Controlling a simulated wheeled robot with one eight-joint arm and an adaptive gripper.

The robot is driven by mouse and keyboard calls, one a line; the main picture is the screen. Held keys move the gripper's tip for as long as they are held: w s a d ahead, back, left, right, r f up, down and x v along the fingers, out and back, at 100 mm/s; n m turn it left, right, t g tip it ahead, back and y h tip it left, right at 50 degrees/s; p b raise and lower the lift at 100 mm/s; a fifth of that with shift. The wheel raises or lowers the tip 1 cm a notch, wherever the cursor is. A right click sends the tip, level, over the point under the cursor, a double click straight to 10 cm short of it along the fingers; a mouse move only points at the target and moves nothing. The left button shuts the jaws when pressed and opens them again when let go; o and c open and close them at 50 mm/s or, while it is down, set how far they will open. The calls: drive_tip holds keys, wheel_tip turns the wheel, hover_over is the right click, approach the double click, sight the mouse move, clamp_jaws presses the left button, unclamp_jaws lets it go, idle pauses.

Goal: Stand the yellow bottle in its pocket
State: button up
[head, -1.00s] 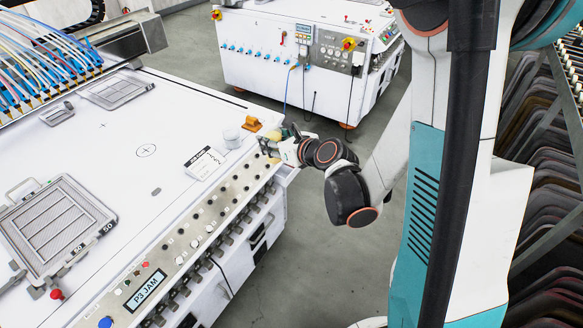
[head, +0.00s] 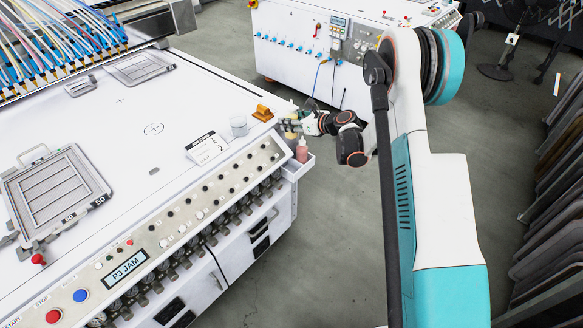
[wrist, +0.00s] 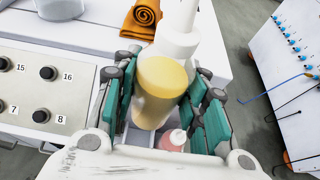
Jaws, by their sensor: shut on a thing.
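The yellow bottle (wrist: 160,92) is between the green-padded fingers of my gripper (wrist: 162,108) in the wrist view, and the gripper is shut on it. Its pale broad end faces the camera; I see no nozzle on that end. In the head view my gripper (head: 292,126) is at the table's far right corner, above the white bottle holder (head: 298,171). A pink bottle with a white nozzle (head: 302,151) stands in the holder. It also shows in the wrist view (wrist: 174,141), close beside the yellow bottle. The pocket floor is hidden.
A white bottle (wrist: 178,42) stands just behind the yellow one. An orange rolled cloth (head: 263,113) and a clear cup (head: 239,126) are on the tabletop nearby. The button panel (head: 190,215) runs along the table edge. Open floor lies to the right.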

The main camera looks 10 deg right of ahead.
wheel_tip(320, 180, down, 18)
drive_tip(key=b, duration=0.6)
drive_tip(key=shift+f, duration=0.25)
drive_tip(key=shift+f, duration=0.35)
drive_tip(key=shift+f, duration=0.25)
drive_tip(key=o, duration=1.2)
